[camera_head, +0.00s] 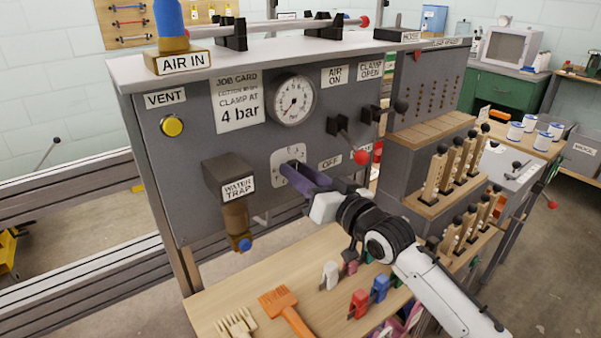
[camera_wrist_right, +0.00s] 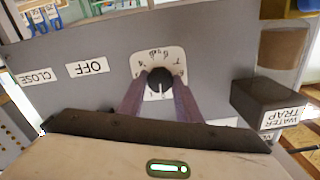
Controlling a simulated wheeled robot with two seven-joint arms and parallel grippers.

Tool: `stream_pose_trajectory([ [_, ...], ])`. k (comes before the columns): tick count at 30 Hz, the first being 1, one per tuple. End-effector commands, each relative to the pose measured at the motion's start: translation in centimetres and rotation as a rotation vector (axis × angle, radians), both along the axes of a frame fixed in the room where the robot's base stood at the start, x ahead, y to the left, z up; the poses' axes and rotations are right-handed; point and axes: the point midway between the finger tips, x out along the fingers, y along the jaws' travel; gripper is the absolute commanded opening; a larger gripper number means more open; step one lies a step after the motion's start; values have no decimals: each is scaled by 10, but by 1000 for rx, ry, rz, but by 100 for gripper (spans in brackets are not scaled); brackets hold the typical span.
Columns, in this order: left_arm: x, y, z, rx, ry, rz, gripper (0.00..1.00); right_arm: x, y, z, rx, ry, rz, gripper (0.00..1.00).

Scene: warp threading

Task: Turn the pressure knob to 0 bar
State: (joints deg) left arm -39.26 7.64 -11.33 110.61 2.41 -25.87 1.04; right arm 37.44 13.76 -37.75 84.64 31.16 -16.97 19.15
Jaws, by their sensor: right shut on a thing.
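The pressure knob is a dark round knob (camera_wrist_right: 160,80) on a white scale plate (camera_head: 280,159) low on the grey panel, below the gauge. My right gripper (camera_head: 290,170) reaches the panel from the right, its purple fingers shut on the knob. In the right wrist view the fingers lie on both sides of the knob. In the head view they hide most of it. A white mark shows on the knob; the setting is too small to read for sure. The round pressure gauge (camera_head: 294,99) has a dark needle, its reading unclear. My left gripper is not in view.
The water trap (camera_head: 230,180) hangs left of the knob. A red-tipped lever (camera_head: 361,157) sticks out at the right, close above my right arm. A yellow vent button (camera_head: 172,126) and a "4 bar" job card (camera_head: 238,104) are on the panel.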

Motion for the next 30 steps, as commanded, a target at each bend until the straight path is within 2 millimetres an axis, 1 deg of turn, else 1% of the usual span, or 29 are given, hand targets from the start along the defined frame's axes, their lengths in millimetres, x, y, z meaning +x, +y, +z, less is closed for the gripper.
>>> stream_pose_trajectory([
  [9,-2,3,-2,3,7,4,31,0,0,1,-85,-64,-1,9],
  [24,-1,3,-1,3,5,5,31,0,0,2,-101,-77,-1,9],
  [25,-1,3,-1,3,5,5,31,0,0,2,-101,-77,-1,35],
  [27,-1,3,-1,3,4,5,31,0,0,1,-100,-76,-1,46],
  [28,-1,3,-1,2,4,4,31,0,0,1,-100,-75,-1,50],
  [30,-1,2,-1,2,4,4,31,0,0,1,-100,-75,-1,50],
])
